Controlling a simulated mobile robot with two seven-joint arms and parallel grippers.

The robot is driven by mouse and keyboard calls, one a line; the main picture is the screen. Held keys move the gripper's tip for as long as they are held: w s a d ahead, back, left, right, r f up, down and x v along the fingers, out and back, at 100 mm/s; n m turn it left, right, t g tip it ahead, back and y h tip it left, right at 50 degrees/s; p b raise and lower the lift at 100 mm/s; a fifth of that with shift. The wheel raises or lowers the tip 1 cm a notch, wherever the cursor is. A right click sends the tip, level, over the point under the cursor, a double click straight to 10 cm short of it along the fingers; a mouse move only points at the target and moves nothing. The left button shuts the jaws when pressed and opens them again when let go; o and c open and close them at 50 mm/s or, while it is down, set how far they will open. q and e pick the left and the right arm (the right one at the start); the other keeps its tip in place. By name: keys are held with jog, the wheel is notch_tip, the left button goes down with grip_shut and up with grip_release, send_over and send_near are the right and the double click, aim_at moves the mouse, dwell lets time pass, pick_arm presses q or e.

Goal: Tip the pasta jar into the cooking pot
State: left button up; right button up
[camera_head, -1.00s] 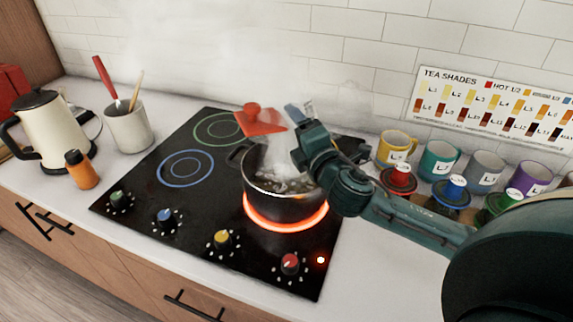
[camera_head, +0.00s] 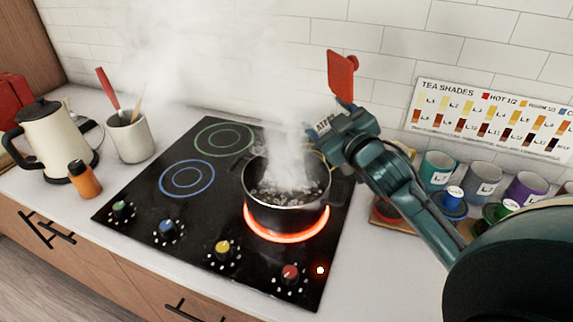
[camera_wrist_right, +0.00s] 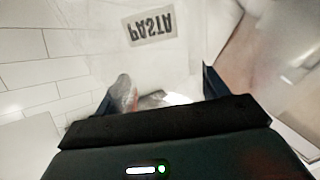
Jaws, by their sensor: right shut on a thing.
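The black cooking pot (camera_head: 290,217) stands on the glowing front-right ring, its contents bubbling and steaming. I cannot tell whether pasta is in it. My right gripper (camera_head: 330,130) is shut on the clear pasta jar, just above and behind the pot's right rim. The jar's "PASTA" label (camera_wrist_right: 150,27) reads upside down in the right wrist view, between the fingers. In the head view the clear jar is hard to make out; a red part (camera_head: 342,75), seemingly its lid, stands upright above the gripper. My left gripper is not in view.
Several coloured mugs (camera_head: 484,178) and lidded containers (camera_head: 453,201) stand right of the black hob (camera_head: 150,205), beside my right arm. A kettle (camera_head: 52,140), an orange bottle (camera_head: 84,180) and a utensil crock (camera_head: 131,138) stand left. The hob's left half is clear.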

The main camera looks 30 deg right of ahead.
jog(key=shift+d+r+m, duration=0.25)
jog(key=shift+d+m, duration=0.35)
jog(key=shift+d+r+m, duration=0.25)
jog(key=shift+d+m, duration=0.3)
jog(key=shift+m, duration=0.05)
jog(key=shift+s+d+r+m, duration=0.1)
jog(key=shift+d+r+m, duration=0.45)
jog(key=shift+r, duration=0.3)
jog(key=shift+d+r+m, duration=0.3)
jog(key=shift+r+m, duration=0.35)
jog(key=shift+r, duration=0.2)
jog(key=shift+s+d+r+m, duration=0.1)
jog(key=shift+d+r+m, duration=0.45)
jog(key=shift+r, duration=0.3)
jog(key=shift+a, duration=0.15)
